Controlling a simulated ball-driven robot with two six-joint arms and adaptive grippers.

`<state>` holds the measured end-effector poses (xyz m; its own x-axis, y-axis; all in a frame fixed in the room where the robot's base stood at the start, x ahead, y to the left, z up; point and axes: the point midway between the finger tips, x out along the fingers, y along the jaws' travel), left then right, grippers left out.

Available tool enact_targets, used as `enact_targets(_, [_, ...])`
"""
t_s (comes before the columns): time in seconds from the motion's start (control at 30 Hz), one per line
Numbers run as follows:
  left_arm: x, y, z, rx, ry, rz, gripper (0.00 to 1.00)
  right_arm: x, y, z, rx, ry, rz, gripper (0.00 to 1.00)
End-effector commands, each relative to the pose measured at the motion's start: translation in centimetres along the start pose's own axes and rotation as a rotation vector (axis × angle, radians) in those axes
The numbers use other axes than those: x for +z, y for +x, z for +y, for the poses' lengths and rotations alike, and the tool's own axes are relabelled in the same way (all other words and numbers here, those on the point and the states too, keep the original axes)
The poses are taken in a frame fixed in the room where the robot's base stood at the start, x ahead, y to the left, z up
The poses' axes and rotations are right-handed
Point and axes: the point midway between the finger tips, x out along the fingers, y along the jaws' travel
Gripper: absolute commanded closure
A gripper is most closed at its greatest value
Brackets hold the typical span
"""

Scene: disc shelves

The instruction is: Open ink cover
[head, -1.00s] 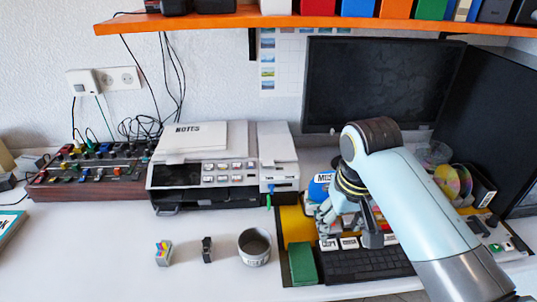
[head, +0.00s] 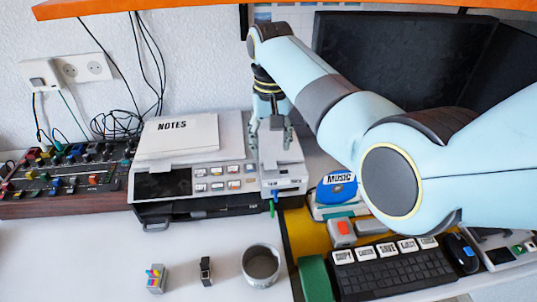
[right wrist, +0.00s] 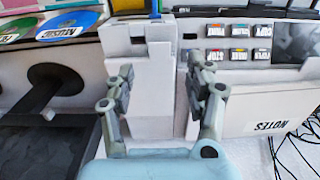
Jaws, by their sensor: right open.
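The white printer (head: 198,208) stands on the desk against the wall. Its narrow right-hand section (head: 287,183) carries a white top that looks like the ink cover (head: 291,156); it appears closed, with its rear part hidden by my gripper. My right gripper (head: 271,143) is open and empty, pointing down over this section. In the right wrist view the gripper's fingers (right wrist: 160,98) stand apart on either side of the white section (right wrist: 152,70). I cannot tell if they touch it. My left gripper is not in view.
A NOTES stack (head: 177,136) lies on the printer's left top. A control panel with knobs (head: 65,180) is at the left. A keyboard (head: 385,270), a MUSIC disc (head: 338,188) and a dark monitor (head: 395,60) are at the right.

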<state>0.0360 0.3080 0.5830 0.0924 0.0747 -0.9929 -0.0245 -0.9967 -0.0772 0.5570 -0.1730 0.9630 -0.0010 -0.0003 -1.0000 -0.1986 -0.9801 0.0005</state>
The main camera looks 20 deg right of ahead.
Motion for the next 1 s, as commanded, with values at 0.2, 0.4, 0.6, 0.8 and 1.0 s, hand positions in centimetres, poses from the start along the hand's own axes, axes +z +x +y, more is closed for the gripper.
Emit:
enact_targets(0.2, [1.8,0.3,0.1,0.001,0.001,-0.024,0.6,0.1,3.8,0.1,0.001,0.0,-0.002,0.46])
enact_targets(0.4, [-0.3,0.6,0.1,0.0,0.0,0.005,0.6,0.0,5.5,0.1,0.0,0.0,0.001,0.46])
enact_targets(0.6, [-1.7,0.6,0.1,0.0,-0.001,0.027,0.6,0.0,5.7,0.0,0.0,0.0,0.002,0.46])
enact_targets(0.8, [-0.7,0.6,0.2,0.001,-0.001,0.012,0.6,0.0,5.7,0.1,0.0,0.0,0.001,0.63])
enact_targets(1.0, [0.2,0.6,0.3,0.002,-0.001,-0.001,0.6,0.0,5.7,0.1,0.002,0.001,0.001,0.89])
